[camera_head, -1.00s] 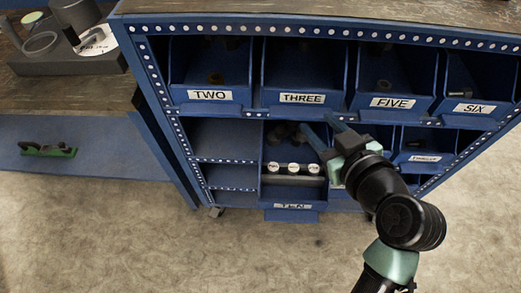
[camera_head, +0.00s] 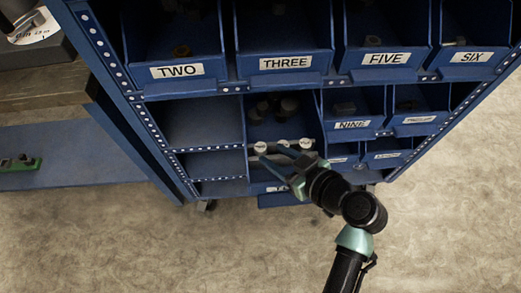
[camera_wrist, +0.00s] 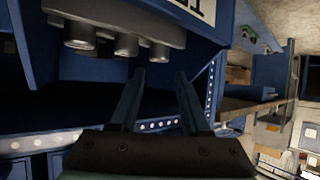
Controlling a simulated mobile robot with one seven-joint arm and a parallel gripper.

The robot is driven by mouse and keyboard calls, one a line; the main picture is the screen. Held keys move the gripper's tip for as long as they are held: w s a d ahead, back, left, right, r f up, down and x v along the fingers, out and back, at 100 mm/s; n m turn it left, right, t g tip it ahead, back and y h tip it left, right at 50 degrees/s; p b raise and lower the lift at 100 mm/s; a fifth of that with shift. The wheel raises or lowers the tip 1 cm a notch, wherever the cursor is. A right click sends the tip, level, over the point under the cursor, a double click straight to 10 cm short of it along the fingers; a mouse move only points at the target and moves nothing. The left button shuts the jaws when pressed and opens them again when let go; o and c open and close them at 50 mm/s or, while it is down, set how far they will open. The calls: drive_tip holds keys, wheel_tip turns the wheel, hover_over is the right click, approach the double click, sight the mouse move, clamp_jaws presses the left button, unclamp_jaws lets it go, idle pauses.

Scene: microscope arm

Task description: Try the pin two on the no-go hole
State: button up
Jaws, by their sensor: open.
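Three pins with pale round tops (camera_head: 284,143) stand in a row in a blue bin of the rack; their small labels are unreadable, so I cannot tell which is pin two. The wrist view shows several grey cylinders (camera_wrist: 127,45) on a grey block (camera_wrist: 150,28), seen upside down. My gripper (camera_head: 270,153) is open and empty, its fingers just in front of the left and middle pins. In the wrist view my fingertips (camera_wrist: 160,73) are apart, close to the rightmost cylinder. I cannot make out a no-go hole in any view.
Bins marked TWO (camera_head: 177,71), THREE (camera_head: 287,63), FIVE (camera_head: 386,59) and SIX (camera_head: 470,57) stand above, and NINE (camera_head: 352,125) stands to the right. A bench with a grey base (camera_head: 38,52) is at upper left. A green object (camera_head: 20,164) lies on the lower shelf.

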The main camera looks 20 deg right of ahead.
sight(261, 147)
drive_tip(key=x, duration=0.2)
drive_tip(key=b+x, duration=0.1)
drive_tip(key=x, duration=0.1)
drive_tip(key=shift+w+d+f, duration=0.1)
drive_tip(key=shift+w+f, duration=0.1)
drive_tip(key=shift+f, duration=0.25)
clamp_jaws()
drive_tip(key=shift+r, duration=0.1)
